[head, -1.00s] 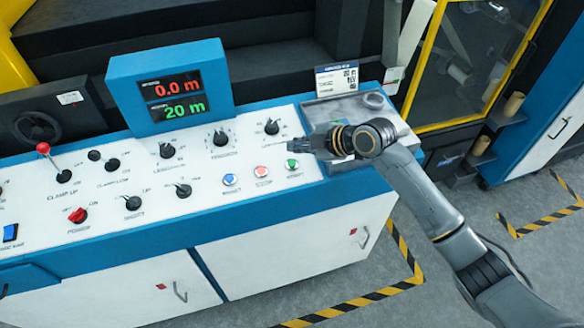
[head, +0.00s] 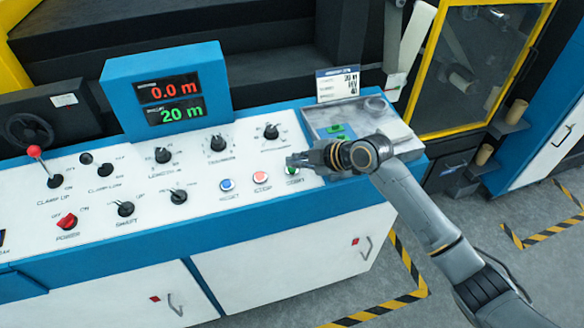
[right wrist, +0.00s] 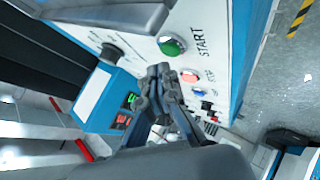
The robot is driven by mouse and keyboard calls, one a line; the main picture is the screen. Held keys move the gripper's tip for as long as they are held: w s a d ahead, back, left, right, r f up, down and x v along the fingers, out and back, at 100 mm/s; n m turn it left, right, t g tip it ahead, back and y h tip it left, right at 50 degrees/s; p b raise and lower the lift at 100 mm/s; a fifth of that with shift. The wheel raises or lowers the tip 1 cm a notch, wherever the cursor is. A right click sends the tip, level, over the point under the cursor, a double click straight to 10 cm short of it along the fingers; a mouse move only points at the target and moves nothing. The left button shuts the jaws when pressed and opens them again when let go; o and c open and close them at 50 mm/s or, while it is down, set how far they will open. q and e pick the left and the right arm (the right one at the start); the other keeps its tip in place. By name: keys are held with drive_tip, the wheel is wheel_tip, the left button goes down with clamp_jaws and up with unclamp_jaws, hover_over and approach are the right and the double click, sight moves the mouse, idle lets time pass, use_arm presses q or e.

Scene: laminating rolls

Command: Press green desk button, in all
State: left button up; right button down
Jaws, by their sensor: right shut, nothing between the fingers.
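The green button (head: 291,171) is the rightmost of three round buttons on the white panel. In the right wrist view the green button (right wrist: 172,47), with the word START beside it, lies just beyond the fingertips. My right gripper (head: 291,160) is shut and empty, its tips pointing left, close above the green button. In the right wrist view the shut fingers (right wrist: 158,72) are in front of the panel. I cannot tell whether they touch the button. My left gripper is in neither view.
The red button (head: 260,178) and blue button (head: 227,185) sit left of the green one. Black knobs (head: 271,131) stand behind them. A display box (head: 166,100) rises at the back. A grey tray (head: 389,124) lies on the right.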

drive_tip(key=shift+f, duration=0.1)
idle(0.7)
drive_tip(key=shift+w+f+b, duration=0.1)
drive_tip(key=shift+f+b, duration=0.25)
